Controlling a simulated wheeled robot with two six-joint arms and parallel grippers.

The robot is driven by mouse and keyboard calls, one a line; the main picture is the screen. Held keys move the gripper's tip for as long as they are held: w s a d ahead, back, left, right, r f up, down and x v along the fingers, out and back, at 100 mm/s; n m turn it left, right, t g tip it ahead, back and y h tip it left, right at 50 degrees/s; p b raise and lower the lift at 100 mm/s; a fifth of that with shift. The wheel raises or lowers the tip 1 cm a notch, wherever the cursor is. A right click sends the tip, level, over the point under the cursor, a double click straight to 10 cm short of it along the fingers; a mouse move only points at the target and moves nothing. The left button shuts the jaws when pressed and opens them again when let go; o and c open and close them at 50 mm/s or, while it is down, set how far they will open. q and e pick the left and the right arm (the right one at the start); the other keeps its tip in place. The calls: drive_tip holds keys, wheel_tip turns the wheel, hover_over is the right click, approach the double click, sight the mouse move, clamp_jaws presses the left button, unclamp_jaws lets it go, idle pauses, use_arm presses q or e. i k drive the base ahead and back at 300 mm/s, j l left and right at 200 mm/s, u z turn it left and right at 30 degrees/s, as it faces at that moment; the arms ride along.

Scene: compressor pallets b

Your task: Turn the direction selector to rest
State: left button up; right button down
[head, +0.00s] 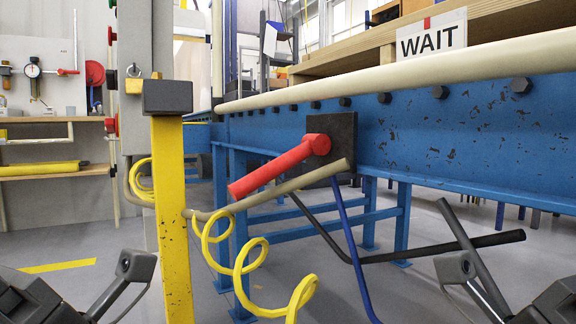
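The direction selector appears to be the red lever (274,170) on a black square plate (343,136), fixed to the side of the blue conveyor beam. The lever's pivot is at its upper right end, and its arm slants down to the left. My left gripper (135,266) is at the lower left, well short of the lever and touching nothing I can see. My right gripper (456,267) is at the lower right, also apart from the lever. Both are partly cut off by the picture's edge, and I cannot make out whether their fingers are open or shut.
A yellow post (171,215) with a dark cap stands left of the lever. A coiled yellow hose (247,262) and a tan pipe (275,190) run below the lever. Dark rods (440,245) cross below the blue beam (470,128). A WAIT sign (431,38) is above.

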sight(112, 81)
drive_tip(key=j+u, duration=0.5)
drive_tip(key=j, duration=0.85)
